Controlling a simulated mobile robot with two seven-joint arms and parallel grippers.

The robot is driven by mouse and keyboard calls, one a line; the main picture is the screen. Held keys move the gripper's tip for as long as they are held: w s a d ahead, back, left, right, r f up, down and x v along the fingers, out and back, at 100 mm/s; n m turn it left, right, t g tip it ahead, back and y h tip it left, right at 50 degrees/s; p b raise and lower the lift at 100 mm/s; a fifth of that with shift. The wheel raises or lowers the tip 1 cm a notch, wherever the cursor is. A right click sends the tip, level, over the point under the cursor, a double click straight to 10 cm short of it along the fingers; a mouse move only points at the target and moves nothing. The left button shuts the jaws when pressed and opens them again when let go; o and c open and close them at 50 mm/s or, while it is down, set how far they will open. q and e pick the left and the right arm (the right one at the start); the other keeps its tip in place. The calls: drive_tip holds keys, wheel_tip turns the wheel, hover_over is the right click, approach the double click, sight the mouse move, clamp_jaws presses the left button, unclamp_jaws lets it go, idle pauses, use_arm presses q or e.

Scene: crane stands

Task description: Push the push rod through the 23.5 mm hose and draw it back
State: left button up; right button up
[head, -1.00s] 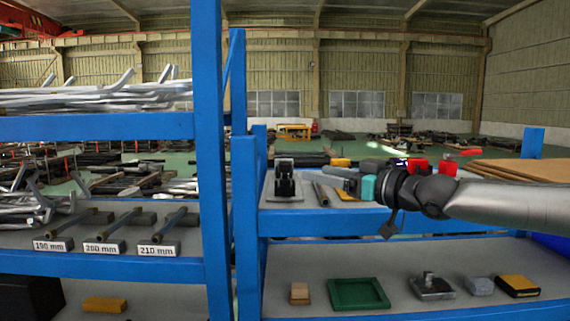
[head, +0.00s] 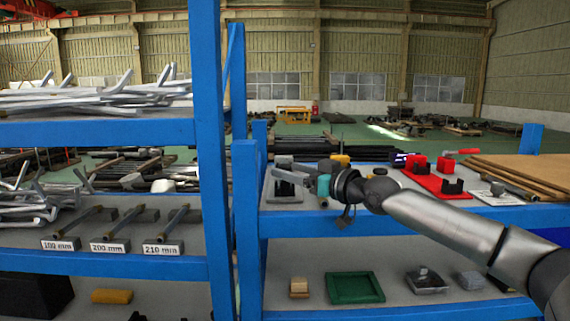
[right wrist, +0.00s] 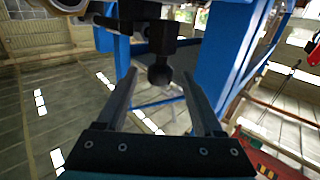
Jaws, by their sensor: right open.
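My right gripper (head: 278,173) is open over the blue shelf, in front of a black stand on a grey plate (head: 283,197). In the right wrist view my right gripper (right wrist: 158,85) has its two fingers apart. A black part with a rounded, ball-like end (right wrist: 159,72) shows between or just beyond the fingertips; I cannot tell if they touch it. It seems to belong to the black stand, but this is not certain. I cannot clearly make out the push rod or the 23.5 mm hose, and no 23.5 mm label is readable. My left gripper is not in view.
A red tray with black holders (head: 437,183) and a pale plate with dark rods (head: 497,198) lie right on the shelf. A blue post (head: 212,150) stands close left. Labelled rods (head: 108,232) lie beyond it. A green tray (head: 355,288) sits below.

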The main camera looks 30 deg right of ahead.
drive_tip(key=shift+x, duration=1.2)
drive_tip(key=shift+c, duration=0.2)
clamp_jaws()
idle(0.5)
